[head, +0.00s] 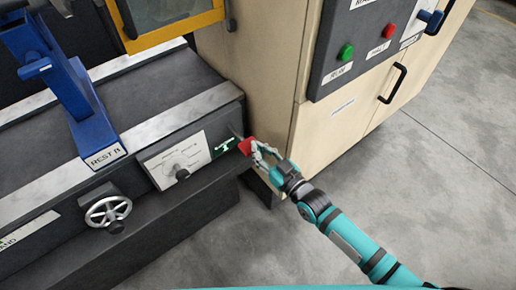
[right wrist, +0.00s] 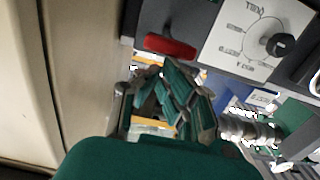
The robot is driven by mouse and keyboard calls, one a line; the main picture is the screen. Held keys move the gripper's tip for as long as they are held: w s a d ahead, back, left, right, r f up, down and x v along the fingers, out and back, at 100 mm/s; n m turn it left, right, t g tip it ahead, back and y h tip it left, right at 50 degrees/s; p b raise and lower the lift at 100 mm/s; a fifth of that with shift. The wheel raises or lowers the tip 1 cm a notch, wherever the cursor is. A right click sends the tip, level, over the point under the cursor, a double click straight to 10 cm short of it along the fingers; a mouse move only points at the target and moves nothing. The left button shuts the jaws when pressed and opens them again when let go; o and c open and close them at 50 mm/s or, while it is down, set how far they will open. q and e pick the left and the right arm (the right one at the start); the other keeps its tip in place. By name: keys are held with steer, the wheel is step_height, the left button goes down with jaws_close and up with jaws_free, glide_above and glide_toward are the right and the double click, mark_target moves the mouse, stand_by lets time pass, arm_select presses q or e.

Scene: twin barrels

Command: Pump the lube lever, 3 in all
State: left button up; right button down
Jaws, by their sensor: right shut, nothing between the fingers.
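The lube lever shows as a red handle (head: 245,147) at the right end of the machine bed's front face, beside a small green label (head: 225,147). In the right wrist view the red handle (right wrist: 170,46) lies above the fingers, close to the dial plate. My right gripper (head: 257,150) is just right of the handle in the head view. Its fingers (right wrist: 175,88) are shut with nothing between them. I cannot tell whether a fingertip touches the handle. My left gripper is not in view.
A dial plate (head: 176,160) and a handwheel (head: 108,211) are left of the lever. A blue rest (head: 62,88) stands on the bed. The beige cabinet (head: 335,130) with a button panel (head: 360,48) rises behind my right gripper. Grey floor (head: 440,190) is clear at right.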

arm_select(q)
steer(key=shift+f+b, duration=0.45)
steer(key=shift+b, duration=0.3)
arm_select(e)
steer(key=f+v, duration=0.1)
steer(key=v, duration=0.9)
steer(key=shift+f, duration=0.25)
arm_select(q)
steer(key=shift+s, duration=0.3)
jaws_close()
